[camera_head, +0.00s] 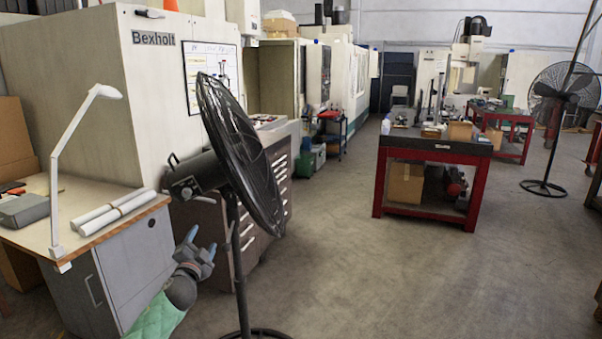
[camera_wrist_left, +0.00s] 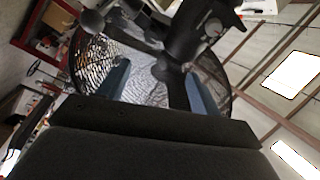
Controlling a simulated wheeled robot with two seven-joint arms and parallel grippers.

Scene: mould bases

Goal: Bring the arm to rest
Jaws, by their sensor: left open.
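My left gripper (camera_head: 199,252) shows low in the head view, at the end of a green-sleeved arm that comes in from the bottom left. Its two blue-tipped fingers are apart and nothing is between them. In the left wrist view the gripper (camera_wrist_left: 158,88) is also open, with the fan's cage and motor behind the fingers. The black pedestal fan (camera_head: 240,150) stands just right of the gripper in the head view; I cannot tell whether they touch. My right gripper is not in view.
A wooden-topped desk (camera_head: 110,240) with a white lamp (camera_head: 70,155) and rolled paper (camera_head: 115,212) is at the left. A drawer cabinet (camera_head: 279,175) is behind the fan. A red-framed workbench (camera_head: 425,211) stands further back. The floor at centre right is clear.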

